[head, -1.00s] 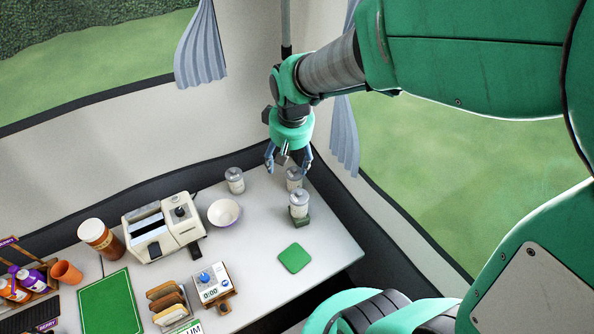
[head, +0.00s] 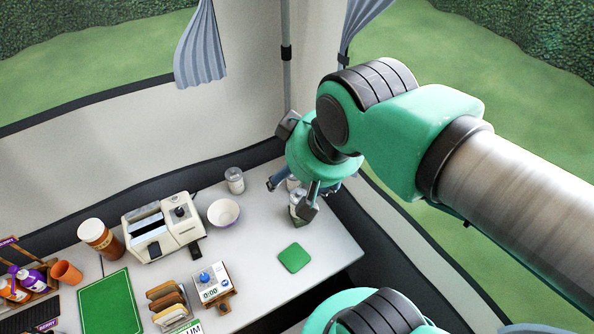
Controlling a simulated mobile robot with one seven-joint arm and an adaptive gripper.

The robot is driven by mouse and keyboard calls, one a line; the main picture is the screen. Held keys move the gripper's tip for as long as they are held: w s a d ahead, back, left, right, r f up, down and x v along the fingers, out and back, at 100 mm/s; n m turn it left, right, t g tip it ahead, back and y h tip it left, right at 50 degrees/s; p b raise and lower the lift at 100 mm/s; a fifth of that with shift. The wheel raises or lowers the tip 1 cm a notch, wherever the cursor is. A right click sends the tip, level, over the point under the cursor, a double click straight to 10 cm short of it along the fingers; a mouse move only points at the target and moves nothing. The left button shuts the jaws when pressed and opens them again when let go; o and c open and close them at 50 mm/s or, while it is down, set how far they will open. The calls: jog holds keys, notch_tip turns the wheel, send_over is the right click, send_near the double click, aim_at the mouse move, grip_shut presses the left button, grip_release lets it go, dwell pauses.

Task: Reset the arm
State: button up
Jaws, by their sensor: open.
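My gripper (head: 298,196) is in the head view, at the upper right of the table, in front of two shakers in the picture. Its fingers are spread, with no object seen between them. My green and grey arm reaches in from the right edge. One shaker (head: 297,212) is partly hidden behind a finger, and another just behind it is mostly covered. Whether the gripper touches either one cannot be told.
The table (head: 255,266) holds a third shaker (head: 234,180), a bowl (head: 223,212), a toaster (head: 162,228), a green coaster (head: 294,258), a timer (head: 211,283), bread slices (head: 167,302), a green board (head: 110,302), a brown jar (head: 99,238) and an orange cup (head: 66,272). Tent walls stand behind.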

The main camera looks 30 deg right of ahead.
dwell(0.3)
notch_tip(320, 180, down, 3)
jog(key=b, duration=0.3)
jog(key=shift+o, duration=0.5)
jog(key=shift+r, duration=0.1)
